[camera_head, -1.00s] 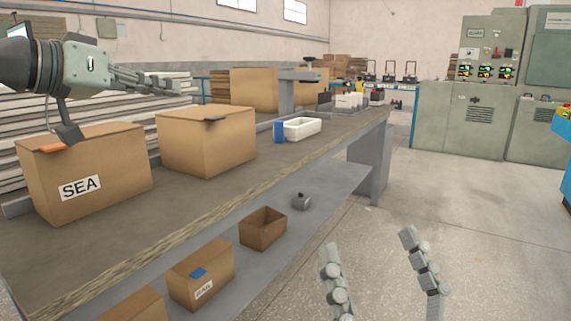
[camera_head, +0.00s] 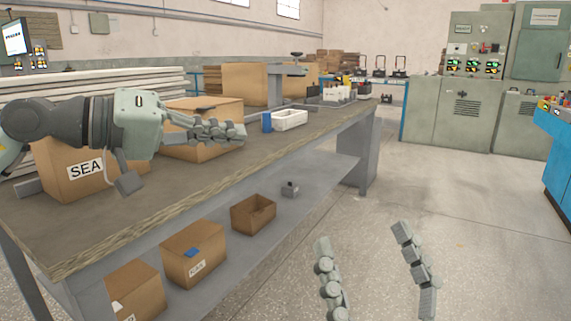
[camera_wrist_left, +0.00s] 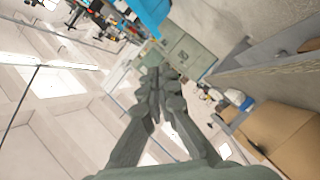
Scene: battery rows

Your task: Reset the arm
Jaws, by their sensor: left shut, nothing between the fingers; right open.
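My left gripper (camera_head: 240,132) comes in from the left in the head view, above the workbench and in front of a cardboard box. Its fingers are shut with nothing between them. The left wrist view also shows the shut fingers (camera_wrist_left: 158,75), pointing toward the grey cabinets. My right gripper (camera_head: 362,240) is at the lower middle of the head view, its two fingers wide apart and empty, over the floor to the right of the bench.
The workbench (camera_head: 150,215) holds a SEA box (camera_head: 60,180), another cardboard box (camera_head: 215,103), a blue item (camera_head: 267,122) and a white tray (camera_head: 290,119). Small boxes sit on the lower shelf. Grey cabinets (camera_head: 445,115) stand behind. The floor at right is clear.

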